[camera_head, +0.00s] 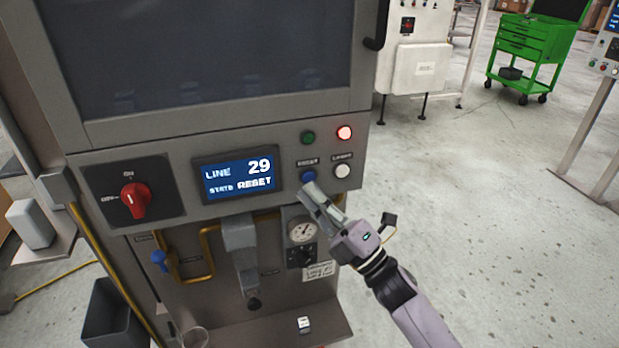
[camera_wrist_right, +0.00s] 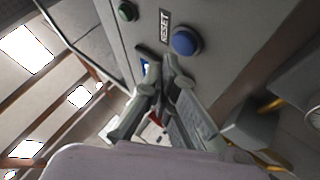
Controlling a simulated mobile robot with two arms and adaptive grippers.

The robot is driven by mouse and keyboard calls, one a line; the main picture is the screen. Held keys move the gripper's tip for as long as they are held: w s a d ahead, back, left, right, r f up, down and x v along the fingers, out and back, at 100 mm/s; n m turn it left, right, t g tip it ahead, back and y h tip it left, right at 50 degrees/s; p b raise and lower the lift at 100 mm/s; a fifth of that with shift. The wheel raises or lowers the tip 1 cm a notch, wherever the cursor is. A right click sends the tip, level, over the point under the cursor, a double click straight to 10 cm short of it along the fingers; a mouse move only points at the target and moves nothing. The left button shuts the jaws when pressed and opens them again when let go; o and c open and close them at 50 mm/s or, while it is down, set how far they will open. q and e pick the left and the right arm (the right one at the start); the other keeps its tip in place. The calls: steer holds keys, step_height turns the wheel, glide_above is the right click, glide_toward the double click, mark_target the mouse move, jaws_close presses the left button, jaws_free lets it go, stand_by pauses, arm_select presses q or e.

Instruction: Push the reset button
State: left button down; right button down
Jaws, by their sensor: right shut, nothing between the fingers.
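The blue reset button (camera_head: 308,176) is on the grey machine's front panel, right of the display, under a small label. In the right wrist view the blue button (camera_wrist_right: 186,41) stands beside a RESET label. My right gripper (camera_head: 311,190) is shut and empty, its fingertips just below the button in the head view. In the wrist view the closed fingertips (camera_wrist_right: 163,62) are close to the button but look slightly off to its side. I cannot tell whether they touch the panel. My left gripper is not in view.
A green button (camera_head: 308,137), a lit red lamp (camera_head: 344,133) and a white button (camera_head: 342,170) surround the blue one. The display (camera_head: 238,175) reads LINE 29, RESET. A red rotary switch (camera_head: 136,200) is at left. A gauge (camera_head: 302,231) sits below. Open floor lies right.

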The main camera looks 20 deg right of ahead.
steer(key=shift+w, duration=0.15)
steer(key=shift+w, duration=0.3)
steer(key=shift+w+b, duration=0.3)
steer(key=shift+w, duration=0.1)
stand_by(0.7)
steer(key=shift+s, duration=0.85)
steer(key=shift+s+p, duration=0.5)
steer(key=shift+s, duration=2)
steer(key=shift+d, duration=0.1)
